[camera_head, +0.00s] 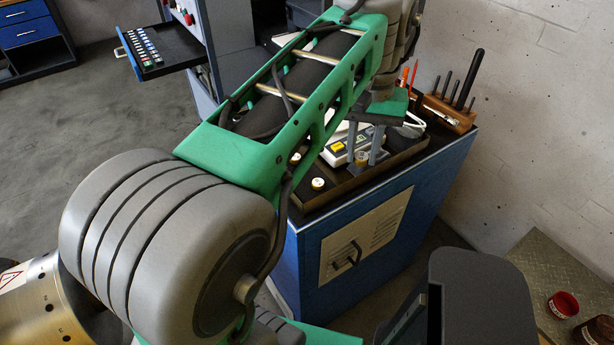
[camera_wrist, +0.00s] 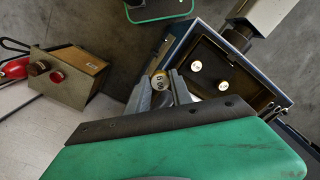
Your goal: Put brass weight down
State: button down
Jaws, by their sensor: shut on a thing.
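My gripper (camera_head: 364,150) is shut on a small brass weight (camera_head: 361,159), held upright between the grey fingertips above the bench top. In the wrist view the brass weight (camera_wrist: 160,80) shows a pale marked top between the fingertips (camera_wrist: 162,88). Just beside it, to the right in that view, is a dark-lined tray (camera_wrist: 221,113) with two white-topped weights (camera_wrist: 196,66) standing in it. In the head view the tray (camera_head: 385,172) sits on the blue cabinet, and a white-topped weight (camera_head: 317,184) stands at its left. I cannot tell the gap below the held weight.
A wooden rack (camera_head: 445,112) of dark-handled tools is at the cabinet's back right. My arm hides part of the cabinet top.

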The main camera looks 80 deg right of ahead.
jog(key=w+d+f+p, duration=0.2)
jog(key=w+d+f, duration=0.25)
jog(key=w, duration=0.45)
jog(key=p, duration=0.1)
send_over(307, 177)
notch_tip(307, 177, down, 5)
jog(key=shift+f, duration=0.2)
notch_tip(307, 177, down, 3)
jog(key=shift+r, duration=0.1)
jog(key=shift+f, duration=0.3)
jog(key=c, duration=1.1)
grip_release()
jog(key=shift+c, duration=0.2)
